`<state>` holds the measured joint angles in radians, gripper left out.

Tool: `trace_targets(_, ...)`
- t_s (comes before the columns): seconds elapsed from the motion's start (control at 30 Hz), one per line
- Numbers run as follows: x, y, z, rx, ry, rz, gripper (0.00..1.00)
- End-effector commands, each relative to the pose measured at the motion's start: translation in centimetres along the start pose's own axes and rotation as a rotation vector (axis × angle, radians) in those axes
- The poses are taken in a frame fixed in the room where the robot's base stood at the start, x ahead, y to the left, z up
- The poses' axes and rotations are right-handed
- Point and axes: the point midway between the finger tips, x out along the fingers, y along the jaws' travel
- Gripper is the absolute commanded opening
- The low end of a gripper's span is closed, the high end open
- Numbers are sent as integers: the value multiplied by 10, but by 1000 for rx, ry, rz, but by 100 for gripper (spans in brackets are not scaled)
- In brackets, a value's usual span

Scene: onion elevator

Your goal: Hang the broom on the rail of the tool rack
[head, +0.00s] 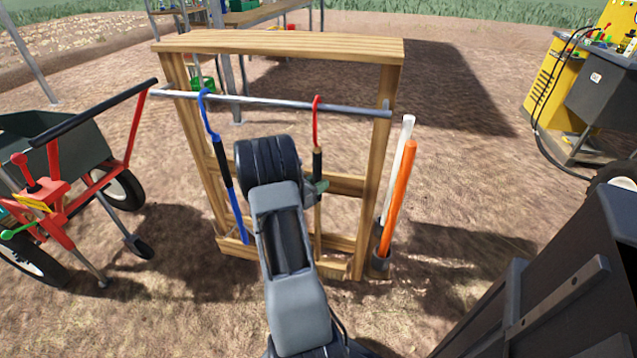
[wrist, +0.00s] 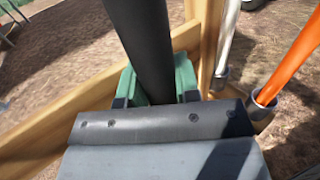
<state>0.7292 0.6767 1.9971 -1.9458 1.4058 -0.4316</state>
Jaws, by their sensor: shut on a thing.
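The broom (head: 317,163) is upright in front of the wooden tool rack (head: 275,45), with a red hook at its top, a black grip and a brown stick below. Its red hook overlaps the metal rail (head: 270,102) and reaches just above it; I cannot tell whether it bears on the rail. My gripper (head: 318,187) is shut on the broom's handle below the hook, partly hidden by my arm. In the wrist view the dark handle (wrist: 140,40) stands between the green fingers of my gripper (wrist: 155,88). The broom's lower end is partly visible near the rack's bottom board.
A blue tool (head: 228,180) hangs from the rail to the left. A white pole (head: 405,140) and an orange pole (head: 398,190) stand in holders at the rack's right side. A red cart (head: 60,200) is close on the left. Bare ground lies right of the rack.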

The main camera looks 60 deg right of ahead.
Motion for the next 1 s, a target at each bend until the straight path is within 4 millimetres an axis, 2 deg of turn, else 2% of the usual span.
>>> trace_targets(0.1, 0, 0, 1, 1, -1, 0, 0)
trace_targets(0.13, 0, 0, 1, 1, -1, 0, 31)
trace_targets(0.43, 0, 0, 0, 0, 0, 0, 59)
trace_targets(0.77, -6, 0, 0, -1, 2, 1, 60)
trace_targets(0.87, -18, 1, 1, -2, 0, 3, 60)
trace_targets(1.0, -46, 2, 2, -1, 1, 5, 60)
